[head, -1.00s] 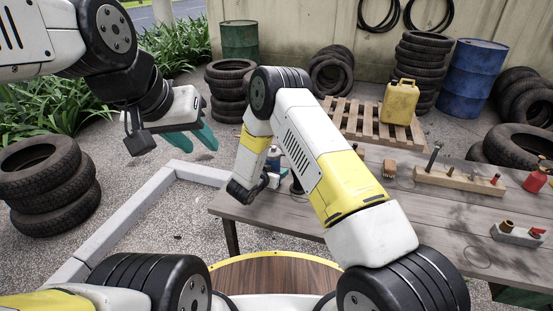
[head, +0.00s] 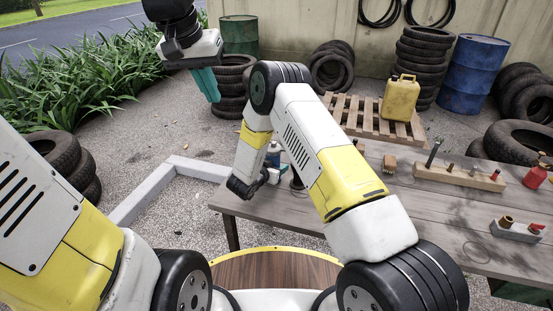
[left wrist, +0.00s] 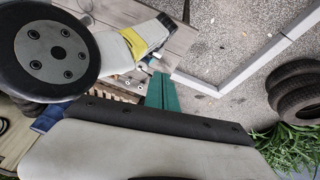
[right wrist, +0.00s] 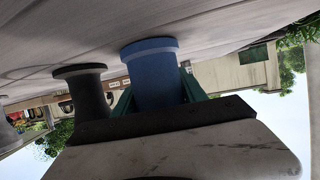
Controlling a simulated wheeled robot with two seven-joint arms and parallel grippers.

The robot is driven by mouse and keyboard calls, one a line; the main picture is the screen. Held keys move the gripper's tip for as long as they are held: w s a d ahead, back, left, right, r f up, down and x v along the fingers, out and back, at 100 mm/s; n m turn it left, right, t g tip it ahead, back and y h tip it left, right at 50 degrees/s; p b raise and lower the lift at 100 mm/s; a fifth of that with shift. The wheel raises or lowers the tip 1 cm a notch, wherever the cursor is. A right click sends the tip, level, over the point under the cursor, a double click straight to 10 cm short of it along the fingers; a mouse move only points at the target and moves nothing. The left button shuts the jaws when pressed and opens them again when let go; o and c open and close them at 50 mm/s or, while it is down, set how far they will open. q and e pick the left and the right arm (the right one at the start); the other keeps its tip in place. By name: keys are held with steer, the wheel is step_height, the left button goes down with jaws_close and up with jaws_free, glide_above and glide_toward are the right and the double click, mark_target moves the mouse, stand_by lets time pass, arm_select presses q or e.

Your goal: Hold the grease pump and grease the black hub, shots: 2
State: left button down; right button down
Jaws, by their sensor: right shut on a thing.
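In the right wrist view my right gripper (right wrist: 158,88) has its green fingers on both sides of a blue round body with a flared base, seemingly the grease pump (right wrist: 150,62). Its base is at the tabletop. A black flanged piece, seemingly the black hub (right wrist: 82,92), stands beside it, apart. In the head view the blue pump (head: 273,155) shows beyond my right wrist, and the dark hub (head: 296,182) is mostly hidden by my right forearm. My left gripper (head: 207,86) hangs empty, fingers together, left of the table; they also show together in the left wrist view (left wrist: 162,92).
A pallet with a yellow can (head: 400,97) stands behind. Ground left of the table is open, with a low kerb.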

arm_select(q)
steer(key=w+d+f+m+g, duration=0.1)
steer(key=w+f, duration=0.1)
steer(key=w, duration=0.5)
steer(key=w+d+f+g, duration=0.1)
steer(key=w+d+f, duration=0.1)
steer(key=w, duration=0.5)
steer(key=shift+w+d+f+m+g+y, duration=0.15)
steer(key=shift+w+d+f+g+y, duration=0.3)
steer(key=shift+w+f, duration=1.75)
steer(key=shift+w+d+f+m+g+y, duration=0.15)
steer(key=shift+w+d+f, duration=0.7)
steer(key=shift+f, duration=2.45)
steer(key=shift+w+d+f+m+g+y, duration=0.1)
steer(key=shift+w+d+f+g+y, duration=0.25)
steer(key=shift+w+f, duration=2)
steer(key=shift+s+a+f, duration=0.1)
steer(key=shift+s+f, duration=0.35)
steer(key=shift+f, duration=0.05)
steer(key=shift+f, duration=2.05)
steer(key=shift+r, duration=2.2)
steer(key=shift+f, duration=0.2)
